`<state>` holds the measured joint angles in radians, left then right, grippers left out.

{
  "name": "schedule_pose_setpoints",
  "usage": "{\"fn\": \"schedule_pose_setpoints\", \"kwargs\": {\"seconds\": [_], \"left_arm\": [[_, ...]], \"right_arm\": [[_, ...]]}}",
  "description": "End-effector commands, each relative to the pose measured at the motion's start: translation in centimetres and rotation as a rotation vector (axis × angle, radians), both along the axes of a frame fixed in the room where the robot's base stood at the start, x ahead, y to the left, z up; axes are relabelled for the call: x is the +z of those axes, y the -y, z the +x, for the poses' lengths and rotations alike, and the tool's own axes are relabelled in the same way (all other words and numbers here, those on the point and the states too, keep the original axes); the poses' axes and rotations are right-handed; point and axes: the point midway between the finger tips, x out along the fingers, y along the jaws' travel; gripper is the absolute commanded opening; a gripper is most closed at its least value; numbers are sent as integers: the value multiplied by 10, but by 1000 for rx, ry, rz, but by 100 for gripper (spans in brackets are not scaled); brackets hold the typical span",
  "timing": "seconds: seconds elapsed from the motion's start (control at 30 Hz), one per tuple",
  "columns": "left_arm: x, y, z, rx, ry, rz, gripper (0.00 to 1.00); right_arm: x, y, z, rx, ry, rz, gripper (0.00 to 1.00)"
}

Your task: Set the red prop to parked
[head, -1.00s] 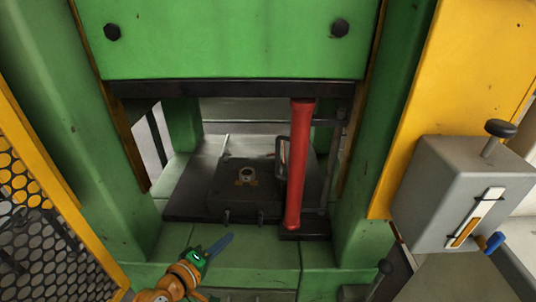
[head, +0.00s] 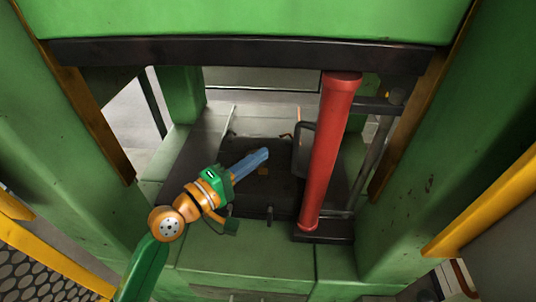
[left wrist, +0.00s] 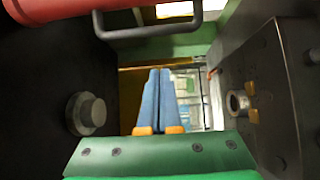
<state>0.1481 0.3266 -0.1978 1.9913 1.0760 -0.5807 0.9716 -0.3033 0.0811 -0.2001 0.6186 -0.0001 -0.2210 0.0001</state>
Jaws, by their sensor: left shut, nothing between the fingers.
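The red prop (head: 328,150) stands upright between the dark upper beam and a dark block at the right of the press opening. A dark handle (head: 303,145) sticks out on its left side. In the left wrist view the red prop (left wrist: 50,12) lies across the top left, with the grey handle (left wrist: 148,30) below it. My left gripper (head: 265,153) is inside the opening, left of the prop and apart from it. Its blue fingers (left wrist: 160,85) are together and empty. My right gripper is in neither view.
The green press frame (head: 400,190) closes in on both sides, with the dark beam (head: 230,55) above. A dark plate (head: 200,160) lies on the bed under my gripper. Yellow guards stand at left (head: 50,250) and right (head: 485,205). A grey rod stands behind the prop.

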Motion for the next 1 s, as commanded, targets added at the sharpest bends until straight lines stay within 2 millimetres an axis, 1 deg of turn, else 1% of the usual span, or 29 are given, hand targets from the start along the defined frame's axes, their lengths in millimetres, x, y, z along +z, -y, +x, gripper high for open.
{"fn": "schedule_pose_setpoints", "kwargs": {"seconds": [0.03, 0.13, 0.37, 0.4, 0.43, 0.5, 0.6, 0.73, 1.0], "left_arm": [[3, 7, 8, -2, 2, -3, 0], [2, 22, 25, -2, 0, -1, 0], [1, 54, 63, -2, 1, 1, 0], [4, 56, 55, -3, -4, 0, 0], [5, 56, 49, -2, -3, 1, 0], [4, 58, 38, -2, -2, 1, 0], [2, 60, 28, -2, -2, 2, 0], [0, 60, 22, -1, -2, 1, 0], [0, 60, 22, -1, 0, 1, 0]], "right_arm": [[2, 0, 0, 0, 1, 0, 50], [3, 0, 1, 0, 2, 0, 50], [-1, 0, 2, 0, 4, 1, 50], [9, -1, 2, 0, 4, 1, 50], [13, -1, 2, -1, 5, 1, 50], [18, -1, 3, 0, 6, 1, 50], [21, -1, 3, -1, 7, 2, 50], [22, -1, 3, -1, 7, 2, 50], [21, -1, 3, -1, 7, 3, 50]]}}
